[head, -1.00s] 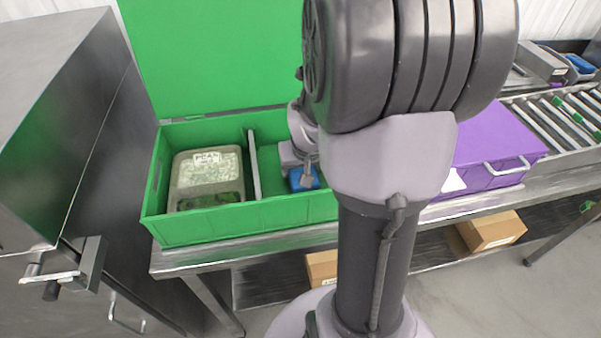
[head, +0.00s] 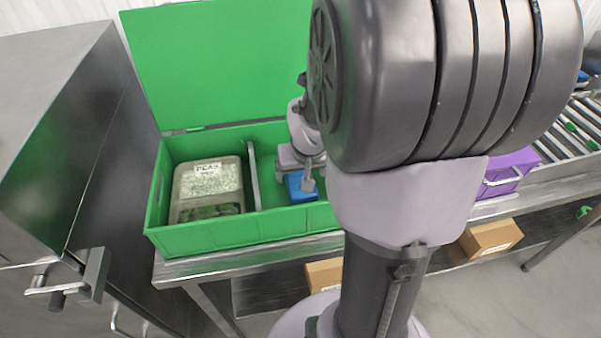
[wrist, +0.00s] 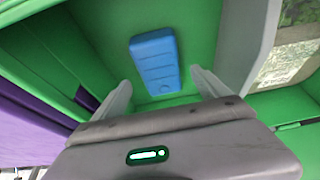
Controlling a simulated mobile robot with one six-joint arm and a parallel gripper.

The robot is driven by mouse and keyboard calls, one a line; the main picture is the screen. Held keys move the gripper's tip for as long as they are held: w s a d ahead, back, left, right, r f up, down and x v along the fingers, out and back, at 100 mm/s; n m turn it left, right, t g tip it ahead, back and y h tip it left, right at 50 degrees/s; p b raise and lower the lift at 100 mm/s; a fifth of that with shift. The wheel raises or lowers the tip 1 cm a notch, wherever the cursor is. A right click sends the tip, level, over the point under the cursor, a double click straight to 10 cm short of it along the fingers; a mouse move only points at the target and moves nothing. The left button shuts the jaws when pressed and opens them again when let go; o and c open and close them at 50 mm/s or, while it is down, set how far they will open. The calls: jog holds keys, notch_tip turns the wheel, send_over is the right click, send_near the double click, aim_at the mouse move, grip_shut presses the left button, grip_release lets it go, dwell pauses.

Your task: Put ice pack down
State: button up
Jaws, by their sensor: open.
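The blue ice pack (wrist: 156,63) lies flat on the floor of the green box, in the compartment beside the divider. It also shows in the head view (head: 300,187), partly hidden by my gripper. My gripper (wrist: 160,92) is open, with its two fingers apart and the ice pack beyond and between their tips. In the head view my gripper (head: 306,180) is inside the right compartment of the green box (head: 235,235). The grey divider (head: 253,175) stands to the left of the pack.
A clear tub labelled PEAS (head: 208,185) fills the left compartment. The green lid (head: 220,60) stands open behind the box. A purple box (head: 512,170) is to the right on the steel table. A steel cabinet (head: 60,130) stands at the left.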

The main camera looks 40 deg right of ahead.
jog(key=p+v, duration=0.2)
jog(key=v, duration=0.5)
jog(key=s+a+r+y, duration=0.1)
jog(key=s+a+r, duration=0.1)
jog(key=a, duration=0.6)
jog(key=s+a+r+n+t+y, duration=0.1)
jog(key=s+a+r+y, duration=0.1)
jog(key=a, duration=0.6)
jog(key=s+a+r+n+y, duration=0.1)
jog(key=s+a+r, duration=0.3)
jog(key=a, duration=0.5)
jog(key=shift+s+r+t, duration=0.25)
jog(key=shift+r+t, duration=0.15)
jog(key=shift+r, duration=0.55)
jog(key=shift+a, duration=0.1)
